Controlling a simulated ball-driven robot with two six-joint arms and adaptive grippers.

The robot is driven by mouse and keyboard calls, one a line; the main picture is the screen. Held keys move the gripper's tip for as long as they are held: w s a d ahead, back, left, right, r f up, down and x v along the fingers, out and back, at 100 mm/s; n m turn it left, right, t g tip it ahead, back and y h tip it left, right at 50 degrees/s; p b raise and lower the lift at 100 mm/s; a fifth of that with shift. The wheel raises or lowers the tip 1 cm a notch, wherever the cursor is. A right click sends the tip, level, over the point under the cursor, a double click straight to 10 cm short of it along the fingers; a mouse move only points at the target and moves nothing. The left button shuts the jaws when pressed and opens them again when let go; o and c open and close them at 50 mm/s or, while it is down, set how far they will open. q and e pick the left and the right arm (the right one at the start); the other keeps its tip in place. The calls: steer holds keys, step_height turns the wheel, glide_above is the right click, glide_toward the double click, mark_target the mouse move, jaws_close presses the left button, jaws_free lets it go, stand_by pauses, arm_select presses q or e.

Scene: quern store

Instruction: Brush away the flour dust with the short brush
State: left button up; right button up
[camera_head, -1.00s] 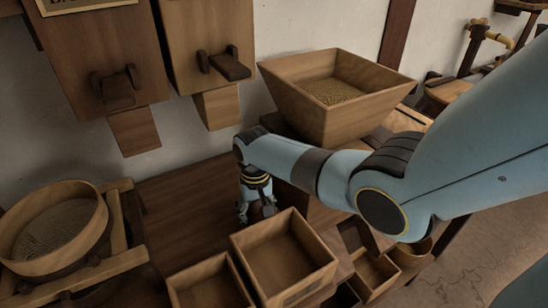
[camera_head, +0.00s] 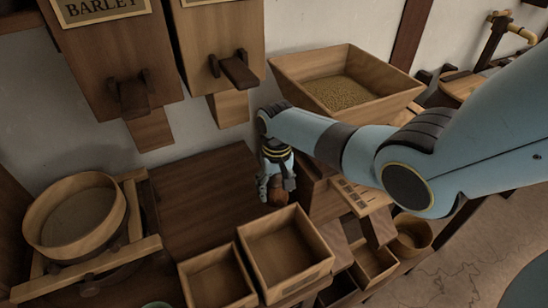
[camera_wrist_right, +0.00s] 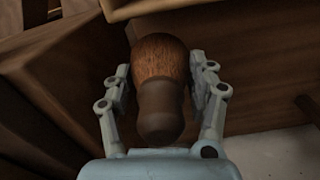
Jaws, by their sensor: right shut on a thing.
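My right gripper (camera_head: 276,187) is over the brown wooden worktop (camera_head: 205,205), just behind a square open box. It is shut on the short brush (camera_head: 278,197), whose reddish-brown end points down in the head view. In the right wrist view the brush (camera_wrist_right: 162,85) sits between the two fingers, with its dark rounded grip towards me and its wider, grained reddish end away. Whether the brush touches the worktop I cannot tell. I cannot make out any flour dust. My left gripper is not in view.
Two open boxes (camera_head: 327,267) (camera_head: 187,282) stand at the front of the worktop. A round sieve (camera_head: 32,232) on a wooden frame is at the left. A hopper of grain (camera_head: 385,108) stands behind my right arm. Chutes (camera_head: 152,130) hang on the back wall.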

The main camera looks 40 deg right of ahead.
step_height(320, 180, up, 2)
steer(key=shift+a+r+p, duration=0.1)
steer(key=shift+r+p, duration=0.1)
steer(key=shift+p, duration=0.65)
